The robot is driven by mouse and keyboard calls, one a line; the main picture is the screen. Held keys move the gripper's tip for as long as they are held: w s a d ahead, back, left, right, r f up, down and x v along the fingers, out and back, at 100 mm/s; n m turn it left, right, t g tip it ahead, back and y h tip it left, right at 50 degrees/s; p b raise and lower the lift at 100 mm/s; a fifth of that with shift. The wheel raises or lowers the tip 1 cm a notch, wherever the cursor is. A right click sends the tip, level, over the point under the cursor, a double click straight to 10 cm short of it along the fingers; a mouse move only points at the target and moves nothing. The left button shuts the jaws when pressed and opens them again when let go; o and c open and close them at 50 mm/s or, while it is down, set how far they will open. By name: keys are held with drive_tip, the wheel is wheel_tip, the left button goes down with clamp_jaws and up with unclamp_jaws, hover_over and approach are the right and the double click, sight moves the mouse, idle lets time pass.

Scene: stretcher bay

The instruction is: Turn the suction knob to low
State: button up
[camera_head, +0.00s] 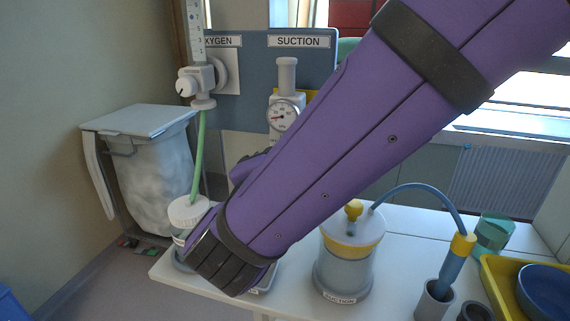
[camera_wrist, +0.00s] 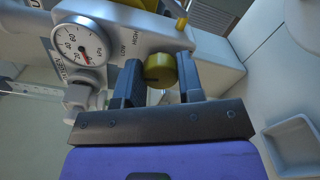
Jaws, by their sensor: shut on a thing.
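The suction regulator has a white body with a round dial gauge, seen in the wrist view (camera_wrist: 78,43) and in the head view (camera_head: 284,116). A yellow knob (camera_wrist: 160,68) sits at the regulator's underside in the wrist view. My gripper (camera_wrist: 160,80) has its two dark fingers on either side of the knob and is shut on it. Small lettering on the regulator beside the knob appears to include LOW; the knob's setting cannot be read. In the head view my purple forearm hides the knob and the fingertips.
A SUCTION sign (camera_head: 298,41) is on the blue wall panel. The oxygen flowmeter (camera_head: 196,82) with a green tube is to the left. A yellow-topped suction jar (camera_head: 345,265) stands on the white counter (camera_head: 400,232). A yellow tray (camera_head: 500,283) holds a blue bowl (camera_head: 547,291) at right.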

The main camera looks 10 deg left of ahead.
drive_tip(key=shift+m, duration=1.1)
drive_tip(key=o, duration=0.9)
drive_tip(key=shift+s, duration=0.15)
drive_tip(key=s, duration=1)
drive_tip(key=shift+s+a, duration=0.3)
drive_tip(key=shift+a, duration=0.1)
